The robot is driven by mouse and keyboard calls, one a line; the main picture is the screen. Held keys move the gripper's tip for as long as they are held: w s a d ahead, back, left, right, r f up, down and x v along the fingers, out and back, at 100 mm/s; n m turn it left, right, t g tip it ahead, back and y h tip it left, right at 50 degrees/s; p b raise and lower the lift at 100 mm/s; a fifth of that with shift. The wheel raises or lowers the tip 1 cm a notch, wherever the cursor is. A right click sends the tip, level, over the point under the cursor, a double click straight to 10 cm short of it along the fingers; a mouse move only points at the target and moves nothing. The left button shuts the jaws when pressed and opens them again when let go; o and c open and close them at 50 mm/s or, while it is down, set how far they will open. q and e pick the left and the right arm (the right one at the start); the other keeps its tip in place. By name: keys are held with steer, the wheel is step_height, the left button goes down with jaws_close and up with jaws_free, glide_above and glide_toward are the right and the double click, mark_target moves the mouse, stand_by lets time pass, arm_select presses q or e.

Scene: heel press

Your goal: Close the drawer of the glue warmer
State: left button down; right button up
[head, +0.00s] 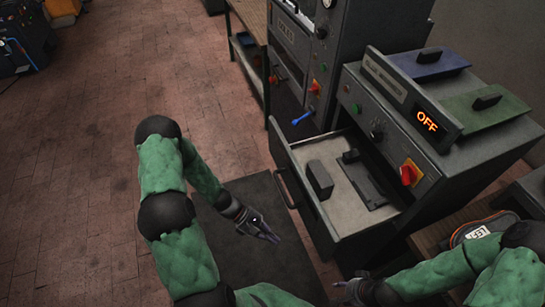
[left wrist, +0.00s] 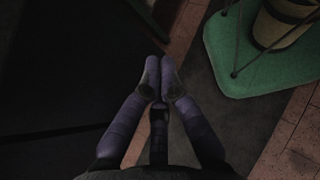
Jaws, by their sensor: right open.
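The glue warmer (head: 440,165) is a dark grey machine on the right in the head view, with a lit OFF display and a red knob. A dark block (head: 319,179) stands in the drawer near the front. My left gripper (head: 272,236) is left of and below the drawer front, apart from it. Its fingers are together and empty in the left wrist view (left wrist: 160,66). My right gripper (head: 345,288) is open below the drawer, partly hidden by its own arm.
A blue lid (head: 428,63) and a green lid (head: 487,107) lie on the warmer's top. Another grey machine (head: 340,50) stands behind it. A shoe-like item with a label (head: 482,229) is at lower right.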

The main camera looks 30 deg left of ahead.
arm_select(q)
steer(key=w+a+r+n+t+h+p, duration=0.1)
steer(key=w+a+r+n+t+p, duration=0.1)
steer(key=w+a+r+n+t, duration=0.65)
steer(key=n+t, duration=0.1)
steer(key=t, duration=0.4)
glide_toward(280, 158)
steer(key=shift+y, duration=0.4)
steer(key=b+x, duration=0.2)
steer(key=x, duration=0.5)
steer(key=shift+a, duration=0.1)
steer(key=shift+w, duration=0.1)
